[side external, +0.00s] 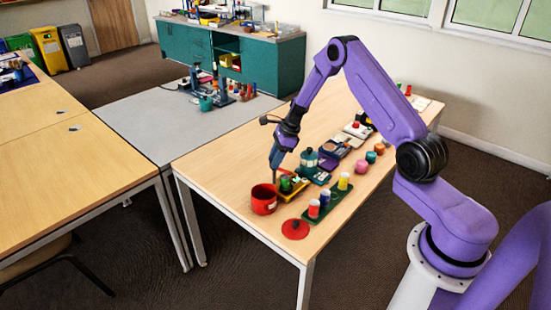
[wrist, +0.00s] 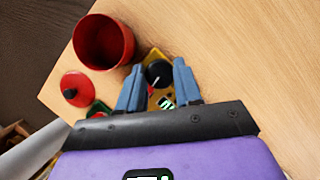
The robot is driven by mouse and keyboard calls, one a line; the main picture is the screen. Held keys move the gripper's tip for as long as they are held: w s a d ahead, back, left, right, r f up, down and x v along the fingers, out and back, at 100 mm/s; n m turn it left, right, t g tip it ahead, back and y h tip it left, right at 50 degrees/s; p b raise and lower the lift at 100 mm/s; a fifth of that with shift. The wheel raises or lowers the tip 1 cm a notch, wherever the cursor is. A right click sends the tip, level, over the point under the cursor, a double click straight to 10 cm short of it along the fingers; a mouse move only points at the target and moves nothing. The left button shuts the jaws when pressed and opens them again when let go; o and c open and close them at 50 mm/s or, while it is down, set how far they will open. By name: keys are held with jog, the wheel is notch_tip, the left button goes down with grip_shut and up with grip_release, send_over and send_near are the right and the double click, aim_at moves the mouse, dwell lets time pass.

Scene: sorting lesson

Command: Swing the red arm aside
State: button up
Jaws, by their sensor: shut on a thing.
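In the wrist view, my gripper (wrist: 158,66) has its two blue fingers on either side of a round black knob (wrist: 158,74), shut on it. The knob stands over a yellow board (wrist: 153,55), which is partly hidden by the fingers. In the side view, my gripper (side external: 275,162) points down at the yellow board (side external: 294,195) near the table's end.
A red pot (wrist: 103,42) stands close beside the board; it also shows in the side view (side external: 264,202). A red lid with a dark knob (wrist: 77,89) lies nearby. A green tray (side external: 328,206) holds small jars. Several other items line the table behind. Bare wood (wrist: 245,60) lies to the right in the wrist view.

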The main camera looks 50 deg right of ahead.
jog(key=n+g, duration=0.1)
jog(key=n, duration=0.3)
jog(key=shift+w+n+y, duration=0.15)
jog(key=shift+n+y, duration=0.15)
jog(key=shift+y, duration=0.1)
jog(key=n+g, duration=0.2)
jog(key=n, duration=0.1)
jog(key=shift+w+d+n, duration=0.1)
jog(key=shift+n, duration=0.2)
jog(key=n, duration=0.2)
jog(key=n+g, duration=0.1)
jog(key=n, duration=0.1)
jog(key=shift+w+g, duration=0.1)
jog(key=shift+g, duration=0.2)
jog(key=shift+n+g+h, duration=0.5)
jog(key=shift+n+h, duration=0.1)
jog(key=shift+n, duration=1.6)
jog(key=o, duration=1)
jog(key=v, duration=0.7)
jog(key=shift+w+r, duration=0.2)
jog(key=shift+r, duration=0.05)
